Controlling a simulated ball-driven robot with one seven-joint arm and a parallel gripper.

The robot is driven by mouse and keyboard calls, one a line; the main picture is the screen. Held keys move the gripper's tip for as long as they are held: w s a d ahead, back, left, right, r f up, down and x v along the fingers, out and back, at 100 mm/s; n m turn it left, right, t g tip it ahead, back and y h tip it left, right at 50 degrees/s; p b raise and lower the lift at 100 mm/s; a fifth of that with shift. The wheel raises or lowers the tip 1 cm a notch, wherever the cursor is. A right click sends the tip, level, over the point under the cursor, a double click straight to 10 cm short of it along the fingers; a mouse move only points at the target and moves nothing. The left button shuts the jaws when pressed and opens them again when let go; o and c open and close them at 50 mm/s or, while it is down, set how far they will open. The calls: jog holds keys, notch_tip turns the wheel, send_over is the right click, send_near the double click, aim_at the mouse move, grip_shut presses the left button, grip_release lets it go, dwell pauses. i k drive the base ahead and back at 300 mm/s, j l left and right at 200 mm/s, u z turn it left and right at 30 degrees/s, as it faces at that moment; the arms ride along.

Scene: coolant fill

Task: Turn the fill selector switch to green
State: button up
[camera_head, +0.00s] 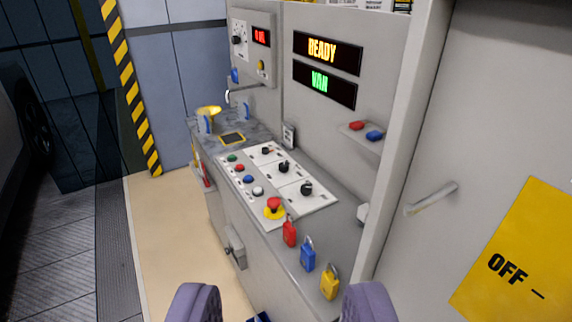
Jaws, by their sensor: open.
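A white control panel (275,182) lies on the grey console top. It carries several black rotary knobs: a far one (265,151), a middle one (283,167) and a near one (307,189). The labels are too small to read, so I cannot tell which knob is the fill selector or which way it points. My gripper (280,300) shows as two purple-grey fingers at the bottom edge, wide apart and empty. It is nearer the camera than the console and clear of the panel.
A red stop button (274,205) and smaller coloured buttons line the panel's left side. Red (289,233), blue (308,254) and yellow (329,281) padlocks stand along the console's near edge. Lit displays (322,52) read READY and VAN. A door handle (431,199) juts out at right. Bare floor (175,240) lies left.

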aim_at(284, 166)
jog(key=i+j+z, duration=0.1)
jog(key=i+j, duration=0.2)
jog(key=i+j+z, duration=0.1)
jog(key=i+j, duration=0.25)
jog(key=i+j+z, duration=0.1)
jog(key=i+j, duration=0.25)
jog(key=i+j+z, duration=0.1)
jog(key=i+j, duration=0.3)
jog(key=i+j+z, duration=0.1)
jog(key=i+j, duration=0.55)
jog(key=j, duration=0.2)
jog(key=i+j+z, duration=0.15)
jog(key=i+j, duration=0.15)
jog(key=i+j+z, duration=0.1)
jog(key=i+j, duration=0.2)
jog(key=j, duration=0.3)
